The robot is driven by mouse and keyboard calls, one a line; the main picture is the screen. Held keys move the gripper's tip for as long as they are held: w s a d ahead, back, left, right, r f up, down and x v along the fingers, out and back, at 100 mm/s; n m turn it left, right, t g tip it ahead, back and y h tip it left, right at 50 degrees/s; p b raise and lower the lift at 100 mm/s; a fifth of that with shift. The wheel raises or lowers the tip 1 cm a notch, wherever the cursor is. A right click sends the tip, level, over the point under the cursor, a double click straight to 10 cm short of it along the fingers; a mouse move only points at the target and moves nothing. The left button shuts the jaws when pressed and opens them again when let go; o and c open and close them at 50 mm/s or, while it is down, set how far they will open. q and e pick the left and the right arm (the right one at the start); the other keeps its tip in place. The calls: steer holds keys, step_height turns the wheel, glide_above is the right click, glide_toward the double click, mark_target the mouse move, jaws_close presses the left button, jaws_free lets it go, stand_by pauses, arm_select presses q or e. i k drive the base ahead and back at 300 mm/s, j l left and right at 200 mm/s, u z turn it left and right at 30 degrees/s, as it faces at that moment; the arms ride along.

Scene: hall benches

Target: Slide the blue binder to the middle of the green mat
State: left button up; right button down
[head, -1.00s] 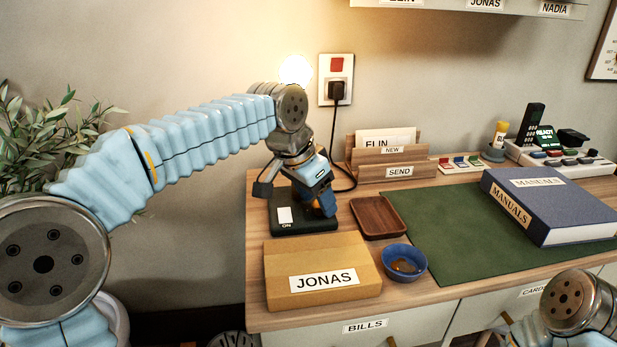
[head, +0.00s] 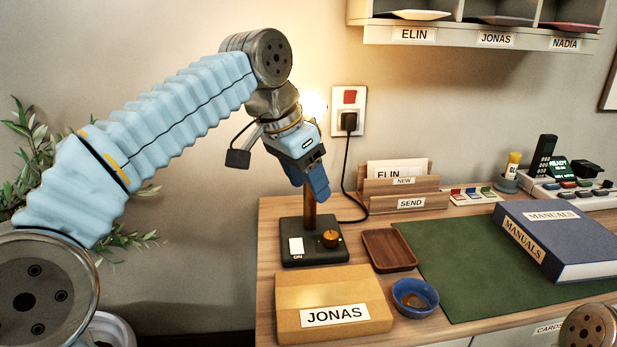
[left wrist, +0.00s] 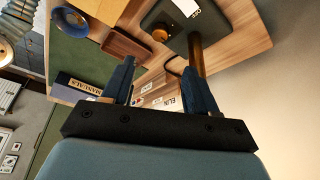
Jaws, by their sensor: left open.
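The blue binder (head: 548,228), labelled MANUALS, lies flat on the right part of the green mat (head: 450,275). Its right end runs to the picture's edge, and the mat's right edge is hidden. The binder's labelled side also shows in the left wrist view (left wrist: 75,80), left of the fingers. My left gripper (head: 318,192) is open and empty, raised above the black lamp base (head: 314,246), close to the lamp's post and well left of the binder. In the left wrist view the open fingers (left wrist: 160,80) point over the desk. My right gripper is out of view.
Left of the mat are a wooden tray (head: 388,250), a blue bowl (head: 415,298) and a JONAS box (head: 333,304). A letter holder (head: 405,190) and a device strip (head: 570,192) stand behind. The mat's left half is clear.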

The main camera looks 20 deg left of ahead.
mark_target(568, 245)
steer(key=k+j, duration=0.3)
steer(key=k, duration=0.15)
steer(key=k+j, duration=0.3)
steer(key=k, duration=0.15)
